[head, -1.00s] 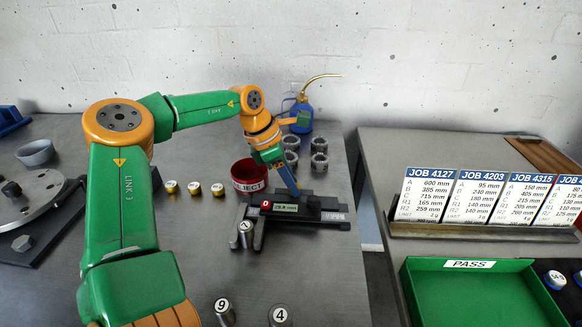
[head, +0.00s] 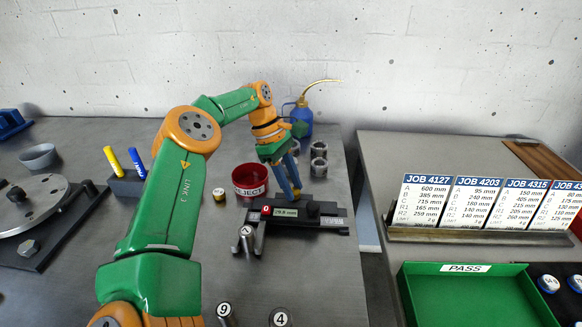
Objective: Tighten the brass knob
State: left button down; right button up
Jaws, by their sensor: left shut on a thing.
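The digital caliper gauge (head: 330,222) lies on the grey bench with its display (head: 286,212) lit, reading about 79.9 mm. A dark round knob (head: 313,209) sits on its top, right of the fingers. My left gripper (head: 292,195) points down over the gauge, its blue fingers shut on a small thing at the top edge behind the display. The fingers hide what they hold; it fits the brass knob, but I cannot make out any brass there. My right gripper is not in view.
A red REJECT bowl (head: 250,180) stands close left of the fingers, with a brass weight (head: 219,194) beside it. Grey ringed parts (head: 319,160) and a blue oil can (head: 303,122) stand behind. A green PASS tray (head: 470,298) is on the right table.

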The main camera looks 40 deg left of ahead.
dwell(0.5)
pick_arm(q)
jog(key=c, duration=0.5)
grip_release()
